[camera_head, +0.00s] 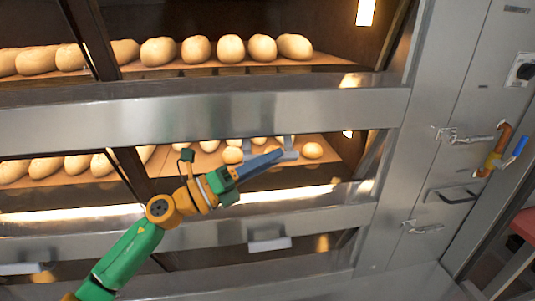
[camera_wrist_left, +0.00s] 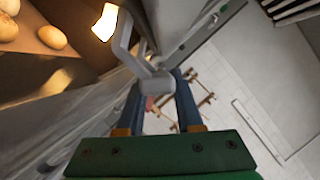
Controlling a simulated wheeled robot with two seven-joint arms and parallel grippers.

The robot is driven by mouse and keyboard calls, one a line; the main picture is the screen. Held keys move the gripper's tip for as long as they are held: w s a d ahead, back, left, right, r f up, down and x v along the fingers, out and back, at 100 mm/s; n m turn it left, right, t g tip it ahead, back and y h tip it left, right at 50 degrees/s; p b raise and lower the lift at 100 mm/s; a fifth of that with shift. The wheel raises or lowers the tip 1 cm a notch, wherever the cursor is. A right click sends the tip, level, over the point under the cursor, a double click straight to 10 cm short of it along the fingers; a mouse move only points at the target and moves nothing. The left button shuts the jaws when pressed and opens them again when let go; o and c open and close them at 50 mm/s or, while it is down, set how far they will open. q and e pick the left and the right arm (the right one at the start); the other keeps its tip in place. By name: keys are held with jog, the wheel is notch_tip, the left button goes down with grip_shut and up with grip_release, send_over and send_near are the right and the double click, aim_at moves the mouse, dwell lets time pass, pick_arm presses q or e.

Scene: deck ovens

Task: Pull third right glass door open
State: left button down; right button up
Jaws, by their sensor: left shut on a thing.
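My left gripper (camera_head: 262,162) reaches up from the lower left in the head view, its blue fingers in front of the oven's right-hand bread opening. It is shut on a grey door handle (camera_head: 287,152). In the left wrist view the two blue fingers (camera_wrist_left: 160,105) close around the handle's bar (camera_wrist_left: 157,84), and a curved grey bracket (camera_wrist_left: 123,42) rises from it. The glass is hard to make out, so I cannot tell how far the door stands open. My right gripper is not in view.
Several bread rolls (camera_head: 231,49) sit on the lit upper deck, and more (camera_head: 312,150) behind my gripper. Another grey handle (camera_head: 270,244) is lower down. To the right are a steel panel with latches (camera_head: 460,138) and a blue-handled valve (camera_head: 517,149). Tiled floor (camera_wrist_left: 225,90) shows below.

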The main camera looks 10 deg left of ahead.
pick_arm(q)
jog(key=c, duration=0.6)
grip_release()
jog(key=shift+o, duration=0.2)
jog(key=b+v, duration=0.4)
jog(key=v, duration=0.3)
